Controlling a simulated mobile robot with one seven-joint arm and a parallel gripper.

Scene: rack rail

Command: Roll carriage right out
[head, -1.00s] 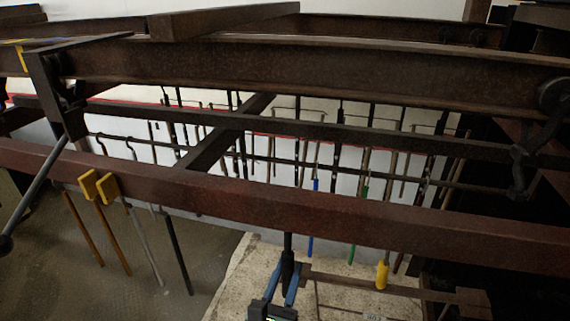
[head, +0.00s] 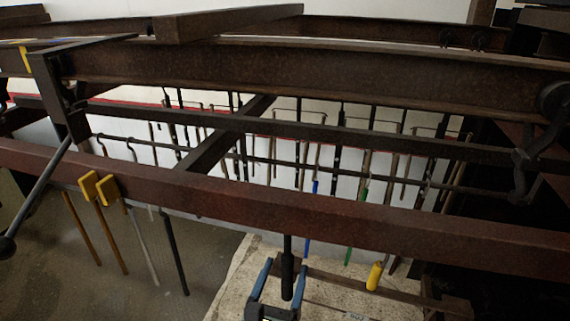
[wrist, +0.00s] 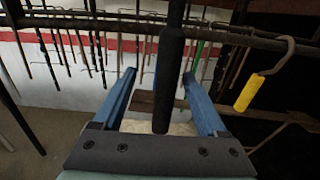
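A long rod (head: 330,163) runs under the rusty I-beam (head: 300,72), with a wheel (head: 553,97) and a curved bracket (head: 521,175) near its right end. I cannot tell for certain which parts make up the carriage. A black cylindrical handle (head: 287,275) hangs upright below the red-brown front beam (head: 330,213). It also shows in the wrist view (wrist: 170,70). My gripper (head: 283,263) has its two blue fingers apart, one on each side of the handle. In the wrist view my gripper (wrist: 159,74) shows gaps between fingers and handle.
A yellow-handled hook (head: 375,276) hangs to the right of my gripper. Yellow pads (head: 98,188) sit on the front beam at left, beside a ball-ended lever (head: 38,195). Several hanging tools line the white back wall. A pale slab (head: 235,285) lies below.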

